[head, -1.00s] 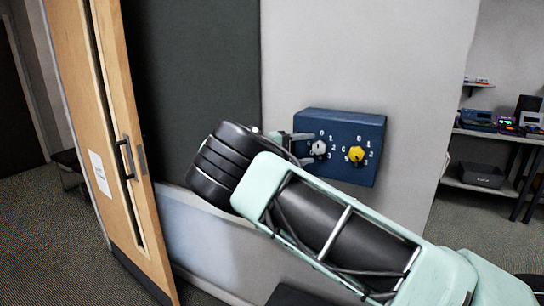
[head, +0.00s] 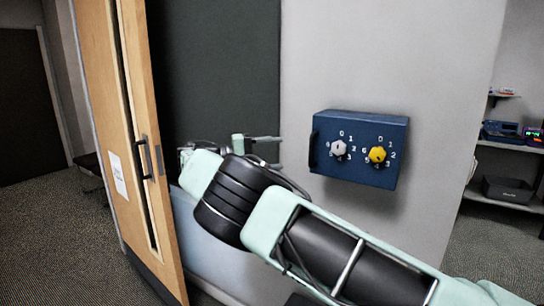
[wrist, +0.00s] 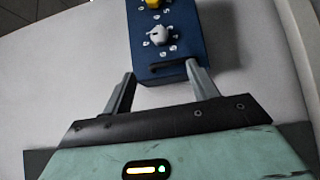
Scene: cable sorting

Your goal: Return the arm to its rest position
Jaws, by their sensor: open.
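My gripper (head: 266,152) is open and empty, left of the blue box in the head view. In the wrist view my gripper (wrist: 162,92) shows its two fingers spread apart, with the handle end of the box showing between and beyond them. The blue box (head: 330,172) is fixed on the grey wall. It carries a white knob (head: 338,148) and a yellow knob (head: 377,154), each ringed by numbers. The white knob also shows in the wrist view (wrist: 158,36), clear of the fingers. My arm reaches in from the lower right.
A wooden door (head: 112,100) with a dark handle (head: 146,158) stands open at the left. A dark panel (head: 215,75) is on the wall behind my gripper. Shelves with devices (head: 502,132) and a black bin (head: 508,189) are at the far right.

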